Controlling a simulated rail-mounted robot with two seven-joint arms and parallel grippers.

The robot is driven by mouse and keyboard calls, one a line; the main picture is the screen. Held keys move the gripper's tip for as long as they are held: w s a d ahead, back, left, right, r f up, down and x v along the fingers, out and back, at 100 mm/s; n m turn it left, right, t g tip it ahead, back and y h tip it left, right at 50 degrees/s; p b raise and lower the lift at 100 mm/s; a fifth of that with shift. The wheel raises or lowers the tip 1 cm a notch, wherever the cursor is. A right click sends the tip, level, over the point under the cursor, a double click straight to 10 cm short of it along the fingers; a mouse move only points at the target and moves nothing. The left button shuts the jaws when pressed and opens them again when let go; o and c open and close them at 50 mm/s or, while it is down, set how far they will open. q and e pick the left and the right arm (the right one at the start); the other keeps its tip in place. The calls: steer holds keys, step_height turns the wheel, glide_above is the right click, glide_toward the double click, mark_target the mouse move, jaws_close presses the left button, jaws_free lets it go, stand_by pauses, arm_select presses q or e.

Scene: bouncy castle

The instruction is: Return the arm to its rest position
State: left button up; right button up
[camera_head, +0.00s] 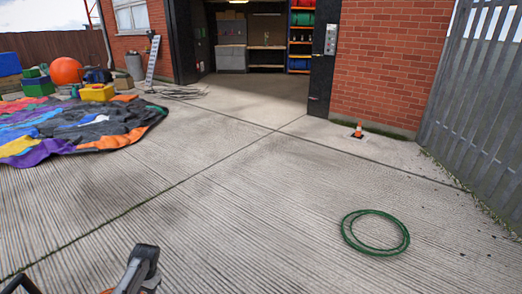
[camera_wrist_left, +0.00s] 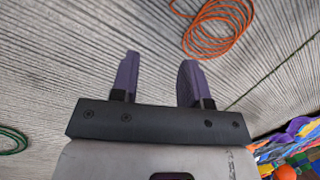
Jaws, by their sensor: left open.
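My left gripper (camera_wrist_left: 160,68) shows in the left wrist view with its two dark purple fingers apart. Nothing is between them; ribbed concrete lies beyond. In the head view, dark parts of my own body show at the bottom left edge, cut off by the frame; I cannot make out fingertips there. My right gripper is in neither view.
An orange coil (camera_wrist_left: 216,28) lies on the concrete beyond the fingers. A green hose ring (camera_head: 375,232) lies at right. The colourful deflated castle (camera_head: 75,128) lies at left. A small traffic cone (camera_head: 358,130) stands by the brick wall. The middle concrete is clear.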

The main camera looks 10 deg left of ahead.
arm_select(q)
steer(key=w+d+r+t+y, duration=0.1)
steer(key=w+d+r+t, duration=0.1)
steer(key=w+r, duration=0.35)
steer(key=w+d+r+t, duration=0.2)
steer(key=d+r+t, duration=0.1)
steer(key=r, duration=0.5)
steer(key=w+d+r+t+y, duration=0.1)
steer(key=w+d+r+t, duration=0.1)
steer(key=w+r, duration=0.35)
steer(key=s+d+r+m+t+p, duration=0.2)
steer(key=s+d+r+t+p, duration=0.25)
steer(key=s+d+r, duration=0.5)
steer(key=s+d+r+m+t+h+p, duration=0.1)
steer(key=s+d+h+p, duration=0.15)
steer(key=s+d, duration=0.35)
steer(key=s+d+r+t+h+p, duration=0.1)
steer(key=s+d+r+p, duration=0.15)
steer(key=s+d, duration=0.4)
steer(key=s+f+g+p, duration=0.4)
steer(key=s+f, duration=0.1)
steer(key=s, duration=0.7)
steer(key=s+f+g+p, duration=0.3)
steer(key=s+f+p, duration=0.1)
steer(key=s, duration=0.9)
step_height(320, 180, up, 37)
steer(key=p, duration=3.7)
steer(key=shift+w+d+r, duration=0.2)
steer(key=shift+w+d, duration=0.1)
steer(key=shift+d, duration=0.1)
